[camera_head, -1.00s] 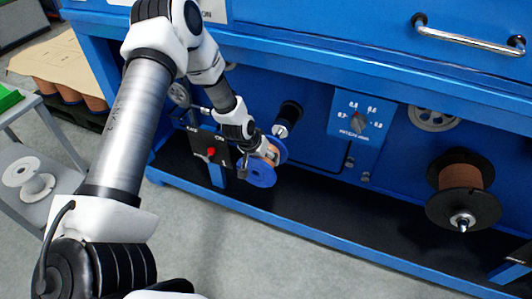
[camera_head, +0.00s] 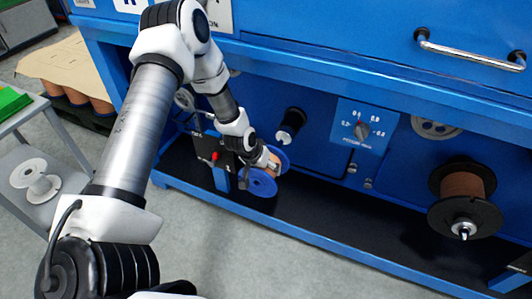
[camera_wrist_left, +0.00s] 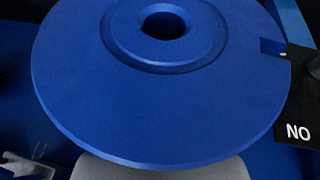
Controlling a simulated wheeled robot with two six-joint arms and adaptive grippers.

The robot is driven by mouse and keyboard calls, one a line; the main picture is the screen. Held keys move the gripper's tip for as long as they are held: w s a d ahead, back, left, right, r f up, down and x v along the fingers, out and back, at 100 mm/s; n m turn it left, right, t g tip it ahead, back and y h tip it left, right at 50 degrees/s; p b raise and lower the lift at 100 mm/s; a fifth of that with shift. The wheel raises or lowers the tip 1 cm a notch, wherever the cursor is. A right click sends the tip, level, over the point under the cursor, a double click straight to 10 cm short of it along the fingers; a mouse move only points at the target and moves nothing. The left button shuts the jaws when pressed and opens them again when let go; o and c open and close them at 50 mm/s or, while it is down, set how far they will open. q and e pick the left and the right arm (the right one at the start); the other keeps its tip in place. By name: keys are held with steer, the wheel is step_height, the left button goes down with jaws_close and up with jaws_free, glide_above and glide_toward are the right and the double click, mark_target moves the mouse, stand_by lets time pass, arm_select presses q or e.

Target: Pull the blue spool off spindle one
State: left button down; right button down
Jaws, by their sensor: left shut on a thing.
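The blue spool (camera_head: 262,183) hangs in my left gripper (camera_head: 271,165), low in front of the blue machine. The gripper is shut on it between its two flanges. In the left wrist view one blue flange (camera_wrist_left: 160,105) fills most of the picture, and its centre hole looks empty. A black spindle with a silver tip (camera_head: 289,130) sticks out of the panel just above the spool. It carries no spool, and the spool looks apart from it. I cannot tell whether this is spindle one. My right gripper is not in view.
A black switch plate with a red knob (camera_head: 214,157) is close left of the spool; its lettering shows in the wrist view (camera_wrist_left: 299,131). A brown-wound black spool (camera_head: 462,190) sits at right. A grey table with a white spool (camera_head: 35,180) is at left.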

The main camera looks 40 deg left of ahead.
mark_target(258, 186)
arm_select(q)
steer(key=shift+r, duration=0.1)
steer(key=shift+s+d+p, duration=0.2)
steer(key=shift+s+p, duration=0.55)
steer(key=shift+s, duration=0.05)
steer(key=shift+s+d+p, duration=0.2)
steer(key=shift+s+p, duration=0.3)
steer(key=shift+s, duration=0.4)
steer(key=shift+s+d+p, duration=0.15)
steer(key=shift+s+p, duration=0.3)
steer(key=shift+s, duration=0.15)
steer(key=shift+s+d+p, duration=0.25)
steer(key=shift+s+p, duration=0.25)
steer(key=shift+s, duration=0.6)
steer(key=shift+s, duration=0.1)
steer(key=shift+s+d+p, duration=0.2)
steer(key=shift+s+p, duration=0.15)
steer(key=shift+s, duration=0.3)
